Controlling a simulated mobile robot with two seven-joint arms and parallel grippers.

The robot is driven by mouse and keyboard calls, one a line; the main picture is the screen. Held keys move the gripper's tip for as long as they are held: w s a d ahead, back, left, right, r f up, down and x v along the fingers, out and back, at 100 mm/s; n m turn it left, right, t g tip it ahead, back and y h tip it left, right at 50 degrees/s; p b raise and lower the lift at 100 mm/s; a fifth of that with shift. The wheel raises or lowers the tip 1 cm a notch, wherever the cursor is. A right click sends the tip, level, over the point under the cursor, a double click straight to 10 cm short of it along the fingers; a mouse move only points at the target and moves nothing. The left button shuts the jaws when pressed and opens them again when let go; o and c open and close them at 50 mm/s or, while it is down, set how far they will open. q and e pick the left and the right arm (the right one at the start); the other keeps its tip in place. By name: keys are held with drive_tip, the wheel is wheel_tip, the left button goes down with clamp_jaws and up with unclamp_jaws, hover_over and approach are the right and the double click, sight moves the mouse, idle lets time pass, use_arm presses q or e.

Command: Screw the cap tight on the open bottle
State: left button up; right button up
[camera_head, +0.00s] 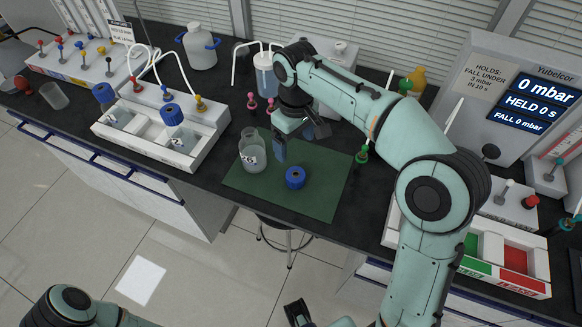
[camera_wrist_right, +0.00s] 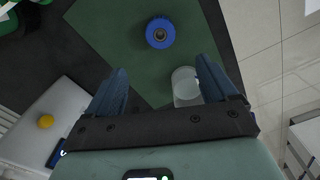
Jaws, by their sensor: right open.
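The open bottle (camera_head: 252,152) is clear, has a pale label and stands upright without a cap on the green mat (camera_head: 325,195). The blue cap (camera_head: 295,177) lies on the mat to the right of the bottle and apart from it. My right gripper (camera_head: 300,146) is open and empty above the mat, behind the cap. In the right wrist view the cap (camera_wrist_right: 160,33) lies beyond the fingertips, and the bottle (camera_wrist_right: 185,87) shows beside one finger, partly hidden. A dark part at the bottom edge of the head view seems to be my left gripper (camera_head: 298,313), mostly cut off.
A white rack (camera_head: 150,140) with blue-capped bottles stands left of the mat. Valve knobs and tubing line the back. The pressure display (camera_head: 540,100) and a tray with green and red sections (camera_head: 480,250) stand at right. The mat's front is clear.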

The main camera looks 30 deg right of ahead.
drive_tip(key=b, duration=0.2)
hover_over(296, 175)
wheel_tip(296, 175, down, 8)
drive_tip(key=shift+w+a+f, duration=0.1)
drive_tip(key=shift+a+f, duration=0.05)
drive_tip(key=f, duration=0.5)
drive_tip(key=shift+s+f, duration=0.1)
drive_tip(key=shift+s, duration=0.2)
drive_tip(key=c, duration=1.1)
